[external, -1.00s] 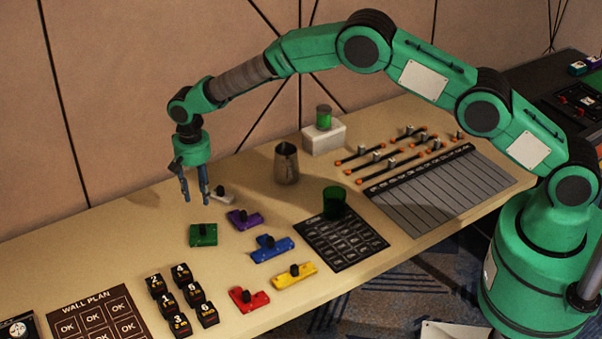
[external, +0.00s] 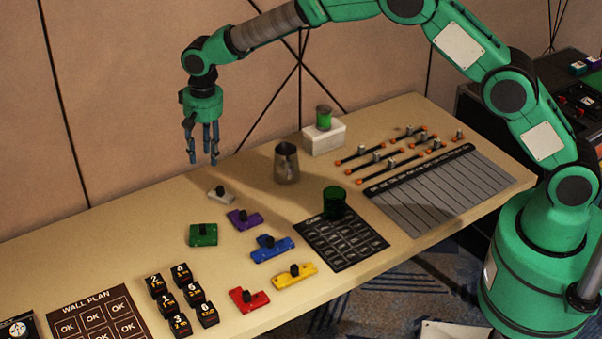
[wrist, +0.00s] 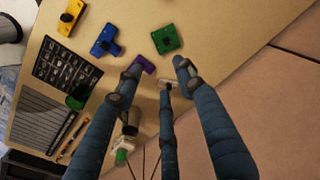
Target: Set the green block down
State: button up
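The green block (external: 203,235), with a black knob on top, lies flat on the table, left of the purple block (external: 243,219). It also shows in the wrist view (wrist: 166,39), beyond the fingertips and apart from them. My gripper (external: 203,160) hangs fingers down, well above the table and behind the green block. Its fingers are spread with nothing between them; they also show in the wrist view (wrist: 160,75).
Nearby lie a white block (external: 221,195), a blue block (external: 272,248), a yellow block (external: 295,277) and a red block (external: 248,300). A metal cup (external: 286,163) and a dark green cup (external: 334,203) stand to the right. Several black numbered cubes (external: 182,296) sit in front. The table's left back is clear.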

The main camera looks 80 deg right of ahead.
jog(key=s+a+r+n+t, duration=0.1)
jog(key=s+a+r+n, duration=0.15)
jog(key=s+r, duration=1.2)
jog(key=s+a+r+n+t, duration=0.1)
jog(key=s+a+r+n, duration=0.15)
jog(key=s+r, duration=1.15)
jog(key=s+a+n+t, duration=0.2)
jog(key=s+n, duration=0.3)
jog(key=s, duration=2.7)
jog(key=shift+s+a+f+t, duration=0.15)
jog(key=shift+a+f+t, duration=0.1)
jog(key=shift+t, duration=0.15)
notch_tip(320, 180, down, 5)
jog(key=b, duration=0.5)
jog(key=shift+r, duration=0.1)
